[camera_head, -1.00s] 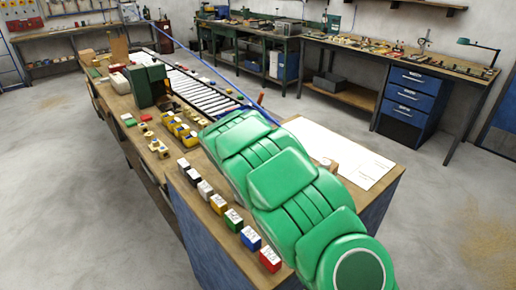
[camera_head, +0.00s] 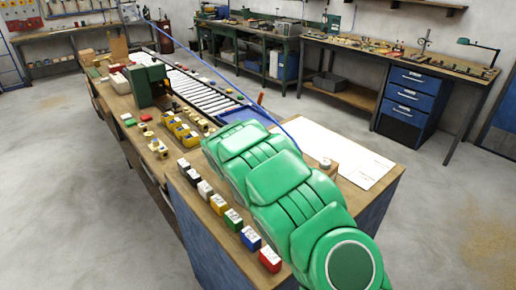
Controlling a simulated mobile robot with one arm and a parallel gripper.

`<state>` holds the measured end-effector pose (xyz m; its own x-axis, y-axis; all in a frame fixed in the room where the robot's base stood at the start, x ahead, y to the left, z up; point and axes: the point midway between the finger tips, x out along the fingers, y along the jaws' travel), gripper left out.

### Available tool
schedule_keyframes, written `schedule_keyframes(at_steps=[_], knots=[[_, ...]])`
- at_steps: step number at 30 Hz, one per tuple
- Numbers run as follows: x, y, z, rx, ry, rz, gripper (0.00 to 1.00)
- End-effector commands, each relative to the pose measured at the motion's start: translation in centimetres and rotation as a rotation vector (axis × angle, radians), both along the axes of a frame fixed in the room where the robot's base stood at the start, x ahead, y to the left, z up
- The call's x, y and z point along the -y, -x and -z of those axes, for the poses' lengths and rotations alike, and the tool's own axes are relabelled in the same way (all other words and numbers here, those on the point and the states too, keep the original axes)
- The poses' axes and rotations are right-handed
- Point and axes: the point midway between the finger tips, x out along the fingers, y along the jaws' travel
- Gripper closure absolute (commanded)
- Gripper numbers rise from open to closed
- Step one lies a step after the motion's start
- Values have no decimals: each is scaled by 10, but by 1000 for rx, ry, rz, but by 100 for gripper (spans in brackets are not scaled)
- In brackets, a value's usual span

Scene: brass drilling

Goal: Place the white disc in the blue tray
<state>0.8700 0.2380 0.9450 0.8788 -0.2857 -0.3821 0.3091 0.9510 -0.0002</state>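A small round pale piece (camera_head: 325,162), which may be the white disc, sits on a wooden block just right of my green arm. A blue tray (camera_head: 241,114) shows at the near end of the roller conveyor, just beyond the arm; its lower part is hidden. My green arm reaches over the bench from the lower right and covers its middle. My gripper is hidden behind the arm, so neither its fingers nor anything in them can be seen.
Several small coloured blocks (camera_head: 221,204) stand in a row along the bench's left edge, beside the arm. Yellow parts (camera_head: 181,131) and a green machine (camera_head: 149,84) stand farther back. White paper sheets (camera_head: 367,165) lie flat at right.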

Motion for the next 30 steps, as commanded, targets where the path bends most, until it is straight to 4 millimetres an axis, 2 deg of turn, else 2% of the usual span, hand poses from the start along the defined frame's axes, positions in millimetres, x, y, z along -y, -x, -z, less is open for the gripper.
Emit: schedule_keyframes(at_steps=[13, 14, 18, 30], knots=[[0, 0, 8, -1, 0, 0, 88], [0, 0, 8, -1, 0, 0, 55], [0, 0, 8, -1, 0, 0, 34], [0, 0, 6, 0, -1, 0, 34]])
